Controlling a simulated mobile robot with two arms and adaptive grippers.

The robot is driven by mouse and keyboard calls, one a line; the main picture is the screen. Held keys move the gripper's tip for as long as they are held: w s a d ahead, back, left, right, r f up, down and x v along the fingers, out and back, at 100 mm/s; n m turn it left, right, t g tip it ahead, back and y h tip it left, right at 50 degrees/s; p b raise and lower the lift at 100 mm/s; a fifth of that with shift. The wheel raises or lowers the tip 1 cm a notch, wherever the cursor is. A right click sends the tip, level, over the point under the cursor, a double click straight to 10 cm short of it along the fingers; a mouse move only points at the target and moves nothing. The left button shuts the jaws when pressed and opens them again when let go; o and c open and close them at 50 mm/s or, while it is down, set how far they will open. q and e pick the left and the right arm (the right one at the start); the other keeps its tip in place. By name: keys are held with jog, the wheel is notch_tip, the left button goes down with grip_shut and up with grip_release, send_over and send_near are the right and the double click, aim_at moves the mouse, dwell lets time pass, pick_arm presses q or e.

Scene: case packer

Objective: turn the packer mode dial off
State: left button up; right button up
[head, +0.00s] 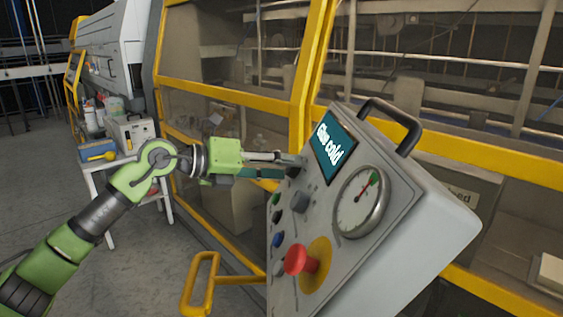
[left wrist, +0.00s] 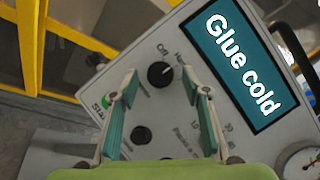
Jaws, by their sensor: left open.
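The mode dial (left wrist: 161,75) is a round black knob with a white pointer mark on the grey control panel (head: 399,212). In the left wrist view its pointer leans up and to the right, and the lettering "Off" shows above it. My left gripper (left wrist: 160,88) is open, with one teal-padded finger on each side of the dial. I cannot tell whether the pads touch it. In the head view the left gripper (head: 291,165) reaches the panel's upper left edge, beside the screen, and largely hides the dial. My right gripper is not in view.
The panel also carries a "Glue cold" screen (head: 334,146), a gauge (head: 361,203), a red mushroom button (head: 297,260), small buttons and another dark knob (left wrist: 141,135). A yellow handle (head: 202,285) stands in front. The yellow-framed machine (head: 228,97) is behind; grey floor is open at left.

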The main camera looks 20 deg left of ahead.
pick_arm(q)
jog(key=shift+w+d, duration=0.1)
jog(key=shift+d, duration=0.05)
jog(key=c, duration=1.1)
jog(key=shift+r+n+p, duration=0.2)
jog(key=shift+n+p, duration=0.2)
jog(key=shift+p, duration=0.35)
jog(key=n+p, duration=0.1)
jog(key=n+y+p, duration=0.1)
jog(key=p, duration=0.1)
jog(key=n+y+p, duration=0.1)
jog(key=p, duration=0.1)
jog(key=shift+d+r+n, duration=0.15)
jog(key=shift+r+n, duration=0.1)
jog(key=shift+n, duration=0.15)
jog(key=n+g+y+p, duration=0.1)
jog(key=n+p, duration=0.1)
jog(key=n, duration=0.1)
jog(key=shift+d+n+g+y+p, duration=0.1)
jog(key=shift+n+g+y+p, duration=0.3)
jog(key=shift+n+p, duration=0.5)
jog(key=shift+f+n, duration=0.1)
jog(key=shift+n, duration=0.2)
